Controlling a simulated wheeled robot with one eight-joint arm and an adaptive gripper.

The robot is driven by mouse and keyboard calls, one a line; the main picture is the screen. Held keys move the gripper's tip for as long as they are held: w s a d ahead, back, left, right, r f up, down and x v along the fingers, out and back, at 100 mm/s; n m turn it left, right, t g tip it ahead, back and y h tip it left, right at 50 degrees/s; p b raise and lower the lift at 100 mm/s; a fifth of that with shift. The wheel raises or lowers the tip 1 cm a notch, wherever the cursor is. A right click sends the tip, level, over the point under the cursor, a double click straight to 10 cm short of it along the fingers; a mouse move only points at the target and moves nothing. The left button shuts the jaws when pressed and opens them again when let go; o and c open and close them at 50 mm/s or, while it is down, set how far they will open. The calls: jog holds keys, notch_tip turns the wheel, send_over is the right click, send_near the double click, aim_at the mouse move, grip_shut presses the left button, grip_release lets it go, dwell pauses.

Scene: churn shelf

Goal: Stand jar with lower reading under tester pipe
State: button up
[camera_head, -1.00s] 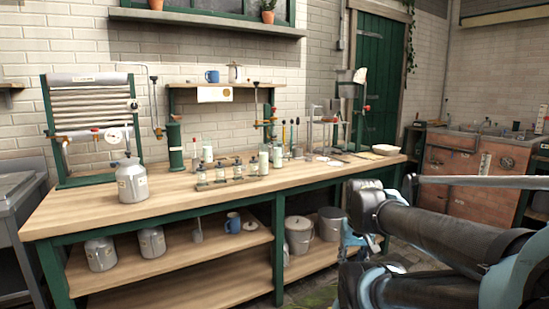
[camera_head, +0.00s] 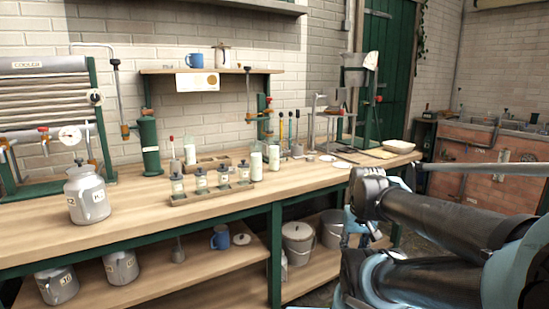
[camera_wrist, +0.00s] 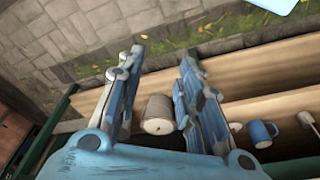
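Two tall pale jars, a left one (camera_head: 256,161) and a right one (camera_head: 274,158), stand upright on the workbench behind a wooden rack of small bottles. A clear jar (camera_head: 190,152) stands further left. Any readings on them are too small to make out. A thin upright pipe (camera_head: 248,95) rises behind the pale jars, with a green stand (camera_head: 266,125) beside it. I cannot tell which pipe is the tester pipe. My gripper (camera_wrist: 162,50) is open and empty in the wrist view, over the floor and lower shelf, away from the jars.
A metal can (camera_head: 86,195) stands at the workbench's left (camera_head: 130,206). The small-bottle rack (camera_head: 212,193) lies in front of the jars. A blue mug (camera_head: 220,237) and a lidded pail (camera_head: 298,240) are on the lower shelf. The bench front is mostly clear.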

jog(key=shift+o, duration=0.6)
jog(key=o, duration=0.5)
jog(key=shift+s+r, duration=0.2)
jog(key=shift+o, duration=0.7)
jog(key=shift+a+r, duration=0.25)
jog(key=shift+a, duration=0.05)
jog(key=n+t+y, duration=0.8)
jog(key=n+y, duration=0.3)
jog(key=y, duration=0.4)
send_near(278, 151)
jog(key=x, duration=0.6)
jog(key=shift+w+a+f, duration=0.1)
jog(key=shift+w, duration=0.25)
jog(key=shift+x, duration=2.95)
